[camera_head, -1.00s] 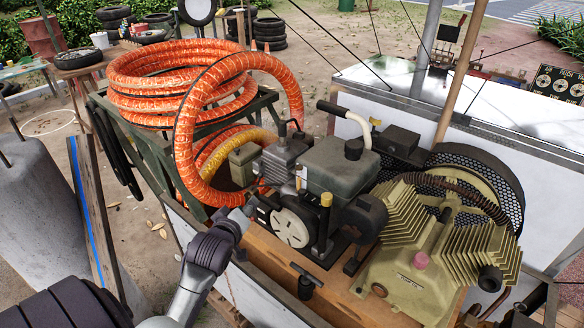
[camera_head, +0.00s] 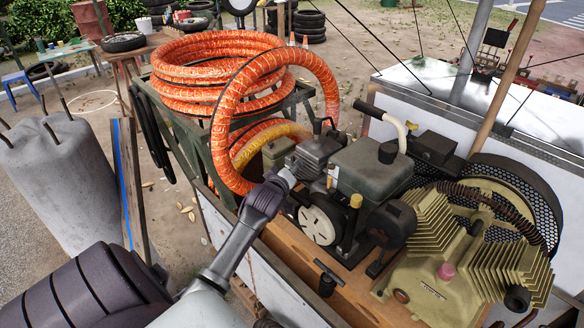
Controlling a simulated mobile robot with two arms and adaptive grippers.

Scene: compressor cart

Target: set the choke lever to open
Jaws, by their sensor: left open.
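The compressor cart's engine has a dark tank (camera_head: 372,168), a white round recoil cover (camera_head: 317,225) and a grey finned block (camera_head: 318,152). My left arm comes in from the lower left. My left gripper (camera_head: 288,177) is at the left side of the engine, beside the finned block and above the recoil cover. It is open, but its fingertips are small and partly hidden against the engine. I cannot make out the choke lever or its setting; it may be hidden by the gripper or too small. I cannot tell whether the gripper touches anything. My right gripper is not in view.
A coiled orange hose (camera_head: 226,75) lies on a green frame, and one loop arches down close behind my left gripper. The tan finned compressor pump (camera_head: 440,265) is to the right. A T-handle (camera_head: 328,278) stands on the wooden deck in front.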

